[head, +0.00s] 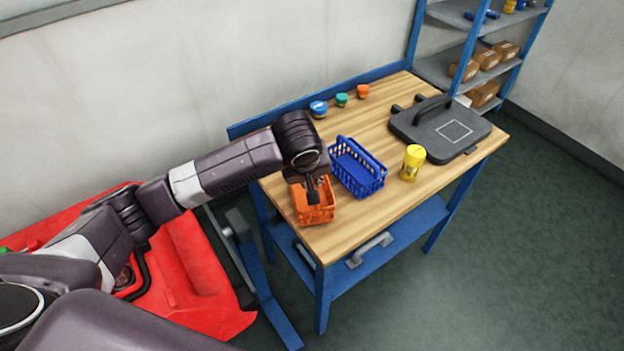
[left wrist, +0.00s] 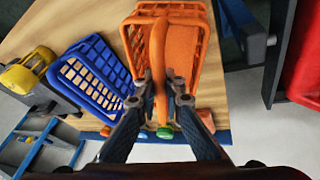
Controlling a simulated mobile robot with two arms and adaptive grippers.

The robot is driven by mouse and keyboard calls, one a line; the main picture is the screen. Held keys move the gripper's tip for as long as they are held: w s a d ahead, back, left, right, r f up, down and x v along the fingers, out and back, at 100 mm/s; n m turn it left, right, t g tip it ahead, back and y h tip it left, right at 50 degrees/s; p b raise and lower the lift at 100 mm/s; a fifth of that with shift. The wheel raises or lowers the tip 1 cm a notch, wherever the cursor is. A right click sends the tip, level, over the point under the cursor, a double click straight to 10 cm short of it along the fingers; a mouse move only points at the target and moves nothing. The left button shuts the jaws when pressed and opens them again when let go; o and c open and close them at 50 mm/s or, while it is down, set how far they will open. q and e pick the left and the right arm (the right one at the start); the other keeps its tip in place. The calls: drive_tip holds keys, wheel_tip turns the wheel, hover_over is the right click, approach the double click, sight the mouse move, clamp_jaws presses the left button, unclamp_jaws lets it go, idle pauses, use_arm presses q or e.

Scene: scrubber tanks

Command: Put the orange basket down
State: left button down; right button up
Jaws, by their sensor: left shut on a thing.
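The orange basket (head: 318,214) is at the left front corner of the wooden table, left of the blue basket. My left gripper (head: 314,192) is above it, pointing down, and hides part of it. In the left wrist view the two fingers (left wrist: 161,88) are shut on the handle of the orange basket (left wrist: 185,48), which runs between them. The basket looks upright. I cannot tell whether its bottom touches the tabletop or is slightly above it. My right gripper is not in view.
A blue basket (head: 358,170) stands close by on the table (head: 395,204). A yellow container (head: 412,162), a dark case (head: 436,132) and small blue, green and orange items (head: 342,100) are also on the table. A shelf (head: 462,45) stands behind. The table's front edge is near the orange basket.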

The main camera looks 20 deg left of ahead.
use_arm(q)
drive_tip(key=c, duration=2)
unclamp_jaws()
drive_tip(key=shift+f, duration=0.1)
drive_tip(key=shift+c, duration=0.2)
drive_tip(key=v, duration=1.2)
drive_tip(key=shift+b, duration=0.45)
